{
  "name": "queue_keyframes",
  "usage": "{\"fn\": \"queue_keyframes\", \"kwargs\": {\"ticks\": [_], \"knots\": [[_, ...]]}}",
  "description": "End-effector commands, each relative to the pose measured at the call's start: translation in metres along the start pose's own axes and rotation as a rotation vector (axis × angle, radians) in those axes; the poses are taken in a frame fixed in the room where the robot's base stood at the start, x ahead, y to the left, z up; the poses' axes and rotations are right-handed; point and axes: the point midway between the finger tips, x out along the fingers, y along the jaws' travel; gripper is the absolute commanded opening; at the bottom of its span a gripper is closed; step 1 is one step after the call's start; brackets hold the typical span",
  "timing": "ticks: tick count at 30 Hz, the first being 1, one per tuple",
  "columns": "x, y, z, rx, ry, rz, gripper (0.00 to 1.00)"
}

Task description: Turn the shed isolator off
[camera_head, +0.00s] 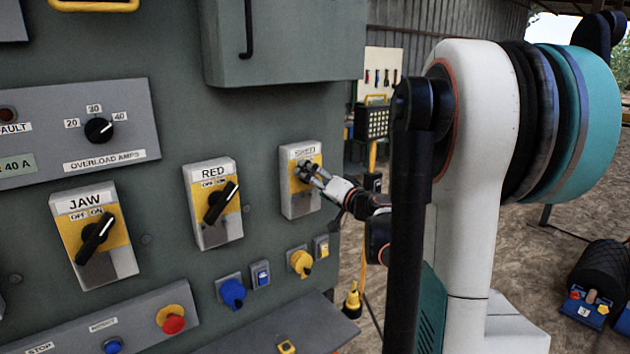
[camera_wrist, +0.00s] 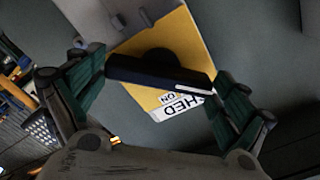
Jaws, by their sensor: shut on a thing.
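The shed isolator (camera_head: 301,205) is a grey box with a yellow label plate, at the right of the green panel. My gripper (camera_head: 308,172) reaches it from the right. In the wrist view, the isolator's black handle (camera_wrist: 160,72) lies between the two fingers of my gripper (camera_wrist: 163,76), and they are shut on its ends. A white line marks the handle's right end there. The yellow label (camera_wrist: 183,42) shows part of SHED and ON, upside down. The OFF mark is hidden, so I cannot tell which mark the handle points to.
The RED isolator (camera_head: 217,228) and JAW isolator (camera_head: 107,262) sit to the left, with tilted black handles. Blue (camera_head: 232,292) and yellow (camera_head: 300,262) sockets lie below. A grey cabinet (camera_head: 285,45) juts out above. Open ground lies right of the panel.

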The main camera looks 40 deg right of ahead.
Motion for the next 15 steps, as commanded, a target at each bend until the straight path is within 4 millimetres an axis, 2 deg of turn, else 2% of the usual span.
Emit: {"fn": "queue_keyframes", "kwargs": {"ticks": [14, 15], "knots": [[-0.0007, 0.0007, 0.0016, -0.016, -0.002, 0.001, 0.69], [-0.0007, 0.0007, 0.0016, -0.016, -0.002, 0.001, 1.0]]}}
